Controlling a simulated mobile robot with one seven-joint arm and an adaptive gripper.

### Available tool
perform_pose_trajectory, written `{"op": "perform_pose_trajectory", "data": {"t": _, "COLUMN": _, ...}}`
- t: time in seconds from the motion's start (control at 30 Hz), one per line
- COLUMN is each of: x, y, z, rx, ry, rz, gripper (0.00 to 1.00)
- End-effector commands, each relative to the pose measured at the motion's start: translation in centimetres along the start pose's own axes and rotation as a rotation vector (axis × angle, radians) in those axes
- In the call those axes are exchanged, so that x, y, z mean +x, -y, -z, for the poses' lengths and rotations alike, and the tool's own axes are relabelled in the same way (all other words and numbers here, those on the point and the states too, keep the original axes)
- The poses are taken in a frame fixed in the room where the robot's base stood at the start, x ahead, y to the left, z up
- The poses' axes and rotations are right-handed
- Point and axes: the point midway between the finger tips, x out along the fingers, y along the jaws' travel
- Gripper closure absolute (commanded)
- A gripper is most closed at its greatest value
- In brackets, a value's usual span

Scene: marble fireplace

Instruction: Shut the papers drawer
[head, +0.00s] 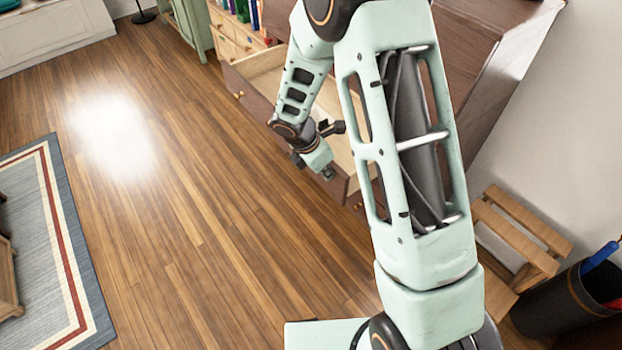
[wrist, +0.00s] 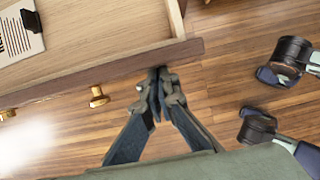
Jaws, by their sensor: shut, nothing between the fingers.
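The papers drawer stands open from the dark brown cabinet (head: 485,45), with a pale wood inside and a brown front. In the wrist view its front board (wrist: 110,76) crosses the upper half, with brass knobs (wrist: 97,97) on its outer face. Clipped paper (wrist: 18,42) with a black clip lies inside at the left. My gripper (head: 327,172) is outside the drawer, by the front's near end. In the wrist view my gripper (wrist: 160,73) is shut and empty, fingertips at the front's lower edge; I cannot tell whether they touch. My arm hides part of the drawer and cabinet.
The wooden floor (head: 210,220) left of the drawer is clear. A bordered rug (head: 68,255) lies at the far left. A wooden stool (head: 525,222) and a dark bin (head: 560,303) with a blue item stand at the right by the white wall.

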Motion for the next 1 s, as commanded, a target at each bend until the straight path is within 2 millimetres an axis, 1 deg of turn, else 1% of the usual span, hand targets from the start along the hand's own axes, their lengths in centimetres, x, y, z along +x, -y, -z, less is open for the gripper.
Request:
{"op": "perform_pose_trajectory", "data": {"t": 0.03, "x": 0.3, "y": 0.2, "z": -1.8, "rx": 0.007, "ry": 0.002, "rz": 0.004, "gripper": 1.00}}
{"op": "perform_pose_trajectory", "data": {"t": 0.1, "x": 1.0, "y": 0.2, "z": -3.6, "rx": 0.007, "ry": 0.003, "rz": 0.005, "gripper": 1.00}}
{"op": "perform_pose_trajectory", "data": {"t": 0.4, "x": 4.1, "y": 0.2, "z": -11.4, "rx": 0.006, "ry": 0.001, "rz": 0.004, "gripper": 1.00}}
{"op": "perform_pose_trajectory", "data": {"t": 0.6, "x": 6.0, "y": 0.2, "z": -16.3, "rx": 0.006, "ry": 0.002, "rz": 0.002, "gripper": 1.00}}
{"op": "perform_pose_trajectory", "data": {"t": 0.8, "x": 7.7, "y": 0.1, "z": -19.9, "rx": 0.004, "ry": 0.001, "rz": 0.002, "gripper": 1.00}}
{"op": "perform_pose_trajectory", "data": {"t": 0.9, "x": 8.2, "y": 0.1, "z": -21.3, "rx": 0.003, "ry": 0.001, "rz": 0.001, "gripper": 1.00}}
{"op": "perform_pose_trajectory", "data": {"t": 1.0, "x": 8.7, "y": 0.1, "z": -22.2, "rx": 0.001, "ry": 0.001, "rz": 0.000, "gripper": 1.00}}
